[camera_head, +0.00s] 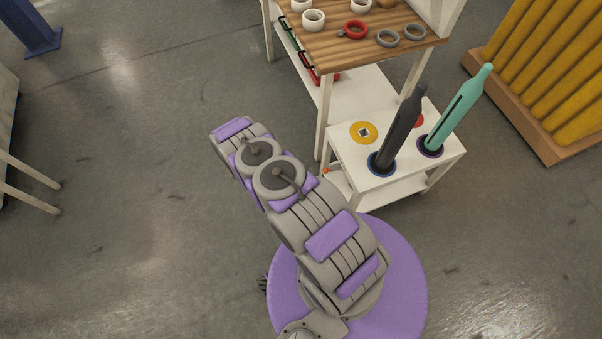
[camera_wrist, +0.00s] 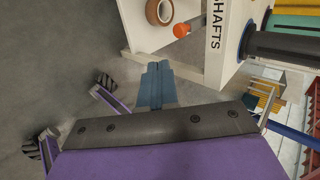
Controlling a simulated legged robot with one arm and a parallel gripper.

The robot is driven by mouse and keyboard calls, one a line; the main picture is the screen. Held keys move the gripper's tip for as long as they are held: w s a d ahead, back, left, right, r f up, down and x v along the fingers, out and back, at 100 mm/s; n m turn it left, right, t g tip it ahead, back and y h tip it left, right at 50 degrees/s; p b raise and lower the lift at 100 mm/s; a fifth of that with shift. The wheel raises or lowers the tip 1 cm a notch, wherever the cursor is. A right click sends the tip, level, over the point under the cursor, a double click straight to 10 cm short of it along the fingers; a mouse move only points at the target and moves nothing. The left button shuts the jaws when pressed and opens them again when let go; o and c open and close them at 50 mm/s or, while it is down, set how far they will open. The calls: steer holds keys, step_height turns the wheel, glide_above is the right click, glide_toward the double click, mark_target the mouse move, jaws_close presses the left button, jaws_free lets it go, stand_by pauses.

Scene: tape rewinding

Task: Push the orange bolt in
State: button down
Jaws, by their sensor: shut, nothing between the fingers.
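The orange bolt (camera_wrist: 182,30) shows its round head at the edge of the white stand marked "SHAFTS" (camera_wrist: 229,42) in the wrist view. In the head view the bolt (camera_head: 327,170) is a small orange spot at the left edge of the white stand (camera_head: 345,155). My gripper (camera_wrist: 157,68) has its blue-grey fingers together and empty. It points toward the stand, below and left of the bolt in the wrist view, with a visible gap to it. In the head view the fingers are hidden behind my arm.
A dark shaft (camera_head: 398,130) and a teal shaft (camera_head: 458,108) stand upright in the stand's top. A yellow ring (camera_head: 363,132) lies there too. Behind is a wooden-topped bench (camera_head: 335,48) with tape rolls. Yellow bars (camera_head: 550,75) stand at the right.

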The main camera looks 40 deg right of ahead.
steer(key=d+r+b+x, duration=0.2)
steer(key=x, duration=0.9)
steer(key=shift+s+d+f+b, duration=0.2)
steer(key=shift+f+b, duration=0.05)
steer(key=shift+b, duration=0.15)
